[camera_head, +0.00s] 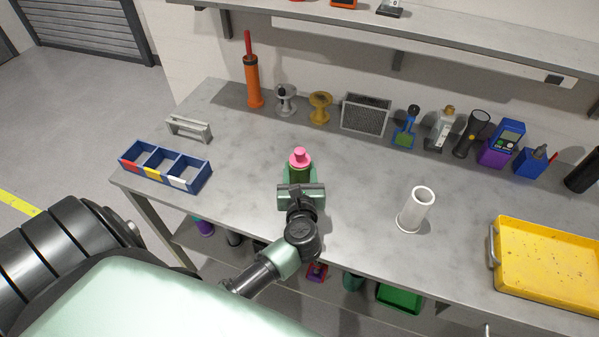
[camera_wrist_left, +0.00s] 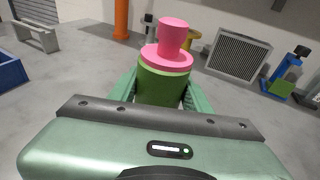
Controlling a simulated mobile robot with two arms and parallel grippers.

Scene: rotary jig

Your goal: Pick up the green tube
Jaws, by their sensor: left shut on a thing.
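The green tube (camera_head: 299,172) with a pink cap stands upright near the middle of the grey workbench in the head view. It also shows in the left wrist view (camera_wrist_left: 162,86), its pink stepped cap on top. My left gripper (camera_head: 299,178) is shut on the green tube, with a pale green finger on each side of its body. The tube's lower part is hidden behind the gripper, so I cannot tell whether it touches the bench. My right gripper is not in view.
A blue divided bin (camera_head: 165,168) is at the left and a white cylinder (camera_head: 416,210) stands to the right. A yellow tray (camera_head: 548,262) lies at the far right. Several tools and spools line the back, including an orange tube (camera_head: 253,82). The bench between is clear.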

